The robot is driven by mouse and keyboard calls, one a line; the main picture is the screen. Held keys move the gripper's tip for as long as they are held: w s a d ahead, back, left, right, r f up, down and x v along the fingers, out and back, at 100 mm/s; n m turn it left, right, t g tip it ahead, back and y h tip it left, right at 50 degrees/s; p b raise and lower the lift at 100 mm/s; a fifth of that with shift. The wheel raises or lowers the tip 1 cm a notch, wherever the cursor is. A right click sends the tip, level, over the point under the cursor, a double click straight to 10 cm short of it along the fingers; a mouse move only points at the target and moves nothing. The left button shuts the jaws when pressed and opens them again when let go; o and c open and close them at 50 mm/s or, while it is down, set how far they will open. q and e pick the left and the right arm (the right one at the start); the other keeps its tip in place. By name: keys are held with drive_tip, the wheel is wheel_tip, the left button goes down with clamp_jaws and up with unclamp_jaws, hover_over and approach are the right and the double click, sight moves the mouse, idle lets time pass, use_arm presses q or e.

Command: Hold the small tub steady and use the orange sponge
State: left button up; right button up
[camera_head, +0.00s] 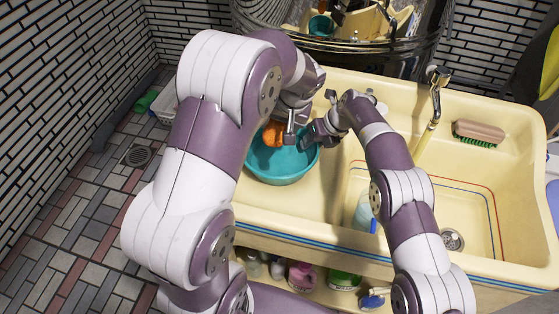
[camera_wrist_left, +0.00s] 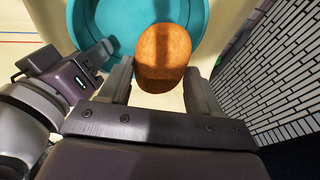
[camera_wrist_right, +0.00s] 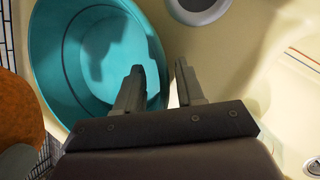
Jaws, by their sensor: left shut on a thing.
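The small tub (camera_head: 283,170) is a teal round basin on the cream counter left of the sink; it also shows in the right wrist view (camera_wrist_right: 58,55). My left gripper (camera_head: 284,128) is shut on the orange sponge (camera_wrist_left: 163,50), holding it over the tub, and partly hides it in the head view. My right gripper (camera_wrist_right: 158,78) is at the tub's right rim. One finger is on the inner side of the rim and the other on the outer side, with a gap between them. Contact with the rim is not clear.
The sink basin (camera_head: 470,205) with its tap (camera_head: 436,95) lies to the right. A brush (camera_head: 478,133) rests on the sink's back ledge. Bottles, including a pink one (camera_head: 301,275), stand on a shelf below. A tiled wall is at the left.

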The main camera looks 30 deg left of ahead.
drive_tip(key=shift+r, duration=0.1)
drive_tip(key=v, duration=1.1)
drive_tip(key=shift+d+r, duration=0.2)
drive_tip(key=shift+r, duration=0.15)
drive_tip(key=shift+s+f, duration=0.1)
